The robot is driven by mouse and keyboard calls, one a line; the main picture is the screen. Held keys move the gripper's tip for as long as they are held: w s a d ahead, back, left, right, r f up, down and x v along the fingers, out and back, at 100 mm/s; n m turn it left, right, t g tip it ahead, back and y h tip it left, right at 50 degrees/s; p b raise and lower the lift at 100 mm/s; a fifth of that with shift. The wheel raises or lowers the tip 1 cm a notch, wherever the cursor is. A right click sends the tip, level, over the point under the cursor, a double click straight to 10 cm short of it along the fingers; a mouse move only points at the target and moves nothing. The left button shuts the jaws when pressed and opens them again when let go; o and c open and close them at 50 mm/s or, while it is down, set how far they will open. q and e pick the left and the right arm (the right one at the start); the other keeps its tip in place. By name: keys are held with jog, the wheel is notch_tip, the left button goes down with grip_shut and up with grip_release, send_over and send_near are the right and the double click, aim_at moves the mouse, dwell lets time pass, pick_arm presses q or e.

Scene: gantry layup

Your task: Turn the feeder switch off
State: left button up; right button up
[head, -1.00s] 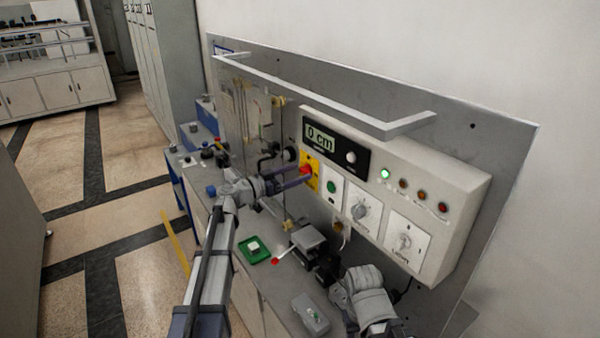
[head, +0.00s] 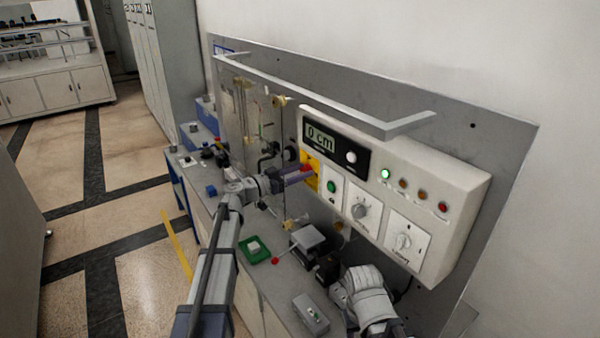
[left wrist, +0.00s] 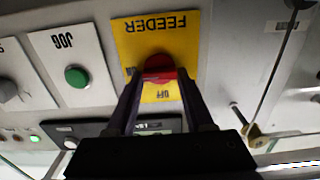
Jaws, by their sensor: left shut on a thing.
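The feeder switch is a red knob (left wrist: 160,68) on a yellow plate (left wrist: 185,35) marked FEEDER and OFF, which appears upside down in the left wrist view. In the head view the yellow plate (head: 311,183) is at the left end of the white control box, partly hidden by my gripper. My left gripper (left wrist: 160,85) is shut on the red knob, one dark finger on each side. It also shows in the head view (head: 302,173), reaching the plate from the left. The knob's pointing direction is hard to read. Part of my right arm shows at the bottom; its fingers are not visible.
The control box (head: 462,190) also carries a green JOG button (head: 331,186), two dials, a "0 cm" display (head: 319,137) and a lit green lamp (head: 385,174). A metal rail (head: 330,98) runs above it. A green tray (head: 257,252) sits on the bench below.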

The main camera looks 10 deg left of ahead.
pick_arm(q)
grip_shut()
jog(key=shift+n, duration=0.4)
jog(key=n, duration=0.3)
jog(key=shift+a, duration=0.1)
jog(key=n, duration=0.4)
jog(key=shift+w+n, duration=0.1)
jog(key=shift+n, duration=0.2)
jog(key=n, duration=0.4)
jog(key=shift+f, duration=0.15)
jog(key=n, duration=0.5)
jog(key=shift+f+n, duration=0.1)
jog(key=shift+n, duration=0.3)
